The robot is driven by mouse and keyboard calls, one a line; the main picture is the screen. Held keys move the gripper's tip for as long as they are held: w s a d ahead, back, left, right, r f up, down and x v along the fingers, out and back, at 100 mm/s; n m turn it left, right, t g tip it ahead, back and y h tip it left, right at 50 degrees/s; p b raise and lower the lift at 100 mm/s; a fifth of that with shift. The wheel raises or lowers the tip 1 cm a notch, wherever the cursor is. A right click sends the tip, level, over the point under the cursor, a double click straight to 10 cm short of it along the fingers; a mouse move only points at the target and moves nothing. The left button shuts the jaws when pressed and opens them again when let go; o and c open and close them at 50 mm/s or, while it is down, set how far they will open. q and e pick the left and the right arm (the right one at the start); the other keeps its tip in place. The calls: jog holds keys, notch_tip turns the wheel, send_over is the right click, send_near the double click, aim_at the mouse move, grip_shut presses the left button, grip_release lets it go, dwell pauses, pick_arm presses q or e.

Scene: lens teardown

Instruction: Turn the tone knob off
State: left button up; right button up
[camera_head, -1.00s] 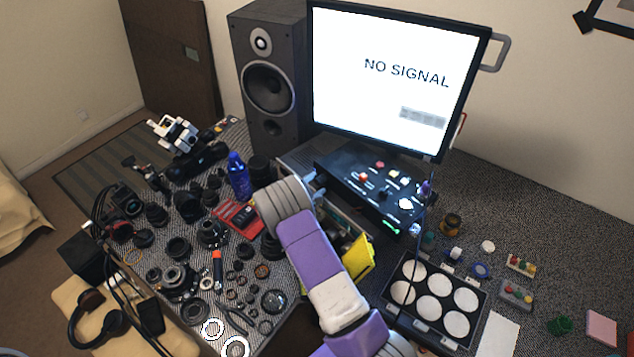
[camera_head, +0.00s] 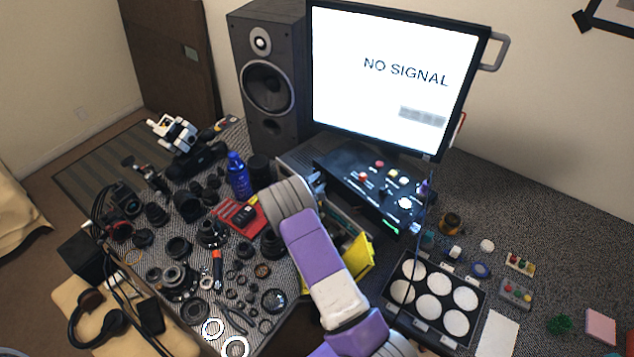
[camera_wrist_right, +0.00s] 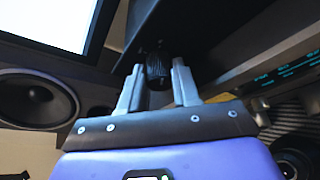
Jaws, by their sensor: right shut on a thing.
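The black ribbed tone knob (camera_wrist_right: 157,70) sits on the dark face of a control box in the right wrist view. My right gripper (camera_wrist_right: 157,84) has one finger on each side of the knob and is shut on it. In the head view my right gripper (camera_head: 317,183) is at the left end of the black control box (camera_head: 362,192), below the monitor. The knob is hidden in the head view. I cannot read the knob's setting. My left gripper is not in view.
The monitor (camera_head: 385,75) reads "NO SIGNAL" and stands just behind the control box. A large speaker (camera_head: 267,85) is to the left. A blue bottle (camera_head: 238,178) and several lens parts crowd the left table. A tray with white discs (camera_head: 398,309) is at right front.

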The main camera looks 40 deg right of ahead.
jog(key=shift+w+n+g, duration=0.1)
jog(key=shift+n+g, duration=0.6)
jog(key=shift+n, duration=0.4)
jog(key=shift+n+g+y, duration=0.3)
jog(key=shift+n+g, duration=0.4)
jog(key=shift+n, duration=0.5)
jog(key=shift+w+n+g+b, duration=0.1)
jog(key=shift+n+g+b, duration=0.25)
jog(key=shift+n+g, duration=0.4)
jog(key=shift+n+g+b, duration=0.4)
jog(key=shift+n+g, duration=0.15)
jog(key=shift+n, duration=0.4)
jog(key=o, duration=1.1)
jog(key=shift+r, duration=0.1)
jog(key=shift+c, duration=0.2)
